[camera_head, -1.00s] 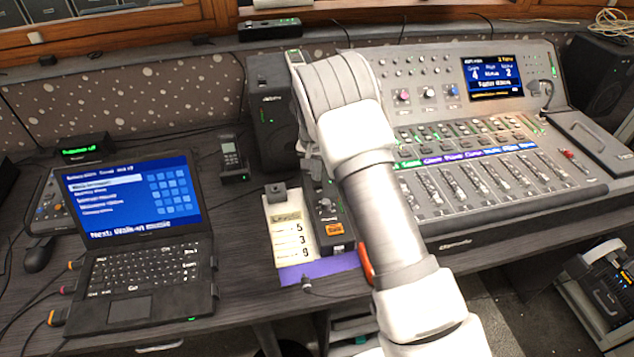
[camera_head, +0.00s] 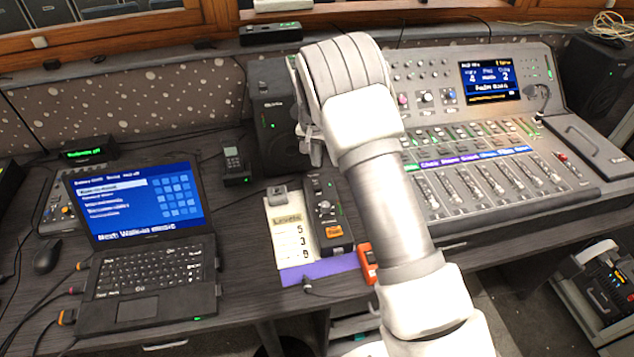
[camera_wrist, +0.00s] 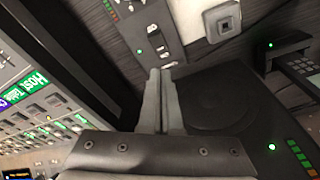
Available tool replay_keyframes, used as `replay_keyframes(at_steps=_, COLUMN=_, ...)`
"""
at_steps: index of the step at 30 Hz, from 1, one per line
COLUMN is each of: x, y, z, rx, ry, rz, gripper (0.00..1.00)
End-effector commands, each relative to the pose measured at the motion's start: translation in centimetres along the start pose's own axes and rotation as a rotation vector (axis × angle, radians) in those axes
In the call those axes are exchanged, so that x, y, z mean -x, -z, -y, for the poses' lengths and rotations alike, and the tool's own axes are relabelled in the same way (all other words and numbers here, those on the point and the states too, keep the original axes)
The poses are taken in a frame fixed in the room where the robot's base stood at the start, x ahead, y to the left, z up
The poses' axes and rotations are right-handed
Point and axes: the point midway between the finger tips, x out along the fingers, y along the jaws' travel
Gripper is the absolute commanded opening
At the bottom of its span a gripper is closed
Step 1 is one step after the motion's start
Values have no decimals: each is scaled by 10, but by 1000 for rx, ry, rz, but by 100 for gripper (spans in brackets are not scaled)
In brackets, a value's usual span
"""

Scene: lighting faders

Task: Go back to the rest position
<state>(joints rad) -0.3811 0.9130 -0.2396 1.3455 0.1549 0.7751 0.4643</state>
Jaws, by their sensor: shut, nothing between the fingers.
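My gripper (camera_wrist: 161,72) shows in the wrist view with its two fingers together and nothing between them. In the head view my gripper (camera_head: 312,155) hangs below my white wrist, in front of the dark speaker and above the small fader box (camera_head: 325,205). The fader box stands beside the paper levels note (camera_head: 283,222), which reads 5, 3, 9. The mixing console (camera_head: 480,190) is to the right of my arm, with its left part hidden behind the arm.
An open laptop (camera_head: 150,280) stands on the left of the desk. A black speaker (camera_head: 272,110) stands behind my gripper. A handset in its cradle (camera_head: 234,165) is left of the speaker. An orange item (camera_head: 367,263) lies by the desk's front edge, beside my arm.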

Motion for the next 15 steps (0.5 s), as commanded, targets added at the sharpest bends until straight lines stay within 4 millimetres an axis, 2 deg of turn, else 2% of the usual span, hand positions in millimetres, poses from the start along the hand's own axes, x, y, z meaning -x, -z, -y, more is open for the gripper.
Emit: replay_keyframes(at_steps=15, x=4, y=0, z=-1, rx=0, ry=2, rz=-1, gripper=0)
